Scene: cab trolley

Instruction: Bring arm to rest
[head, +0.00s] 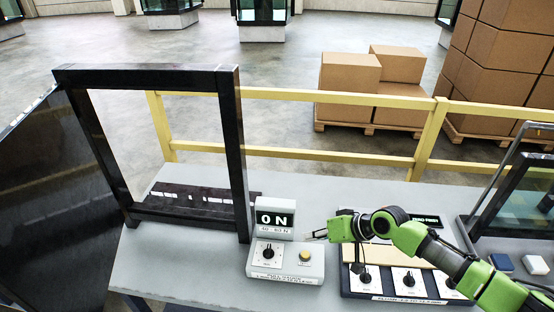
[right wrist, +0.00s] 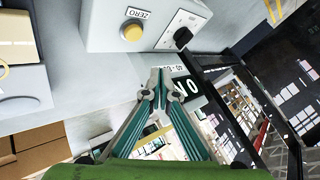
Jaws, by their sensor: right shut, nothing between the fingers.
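My right gripper (head: 318,236) is shut and empty. In the head view its green arm (head: 410,240) reaches in from the lower right, over a panel with several dials (head: 408,282). The fingertips point left, just right of a small display (head: 275,219) reading "0 N". In the right wrist view the closed teal fingers (right wrist: 158,74) appear in front of that display (right wrist: 186,88), with no clear sign of contact. My left gripper is not in view.
A grey control box (head: 286,262) has a dial and a yellow button (head: 305,256); the button (right wrist: 132,32) is labelled ZERO. A black frame (head: 230,150) stands on the left of the grey table (head: 180,265). A yellow rail (head: 290,152) and stacked cartons (head: 348,82) are behind.

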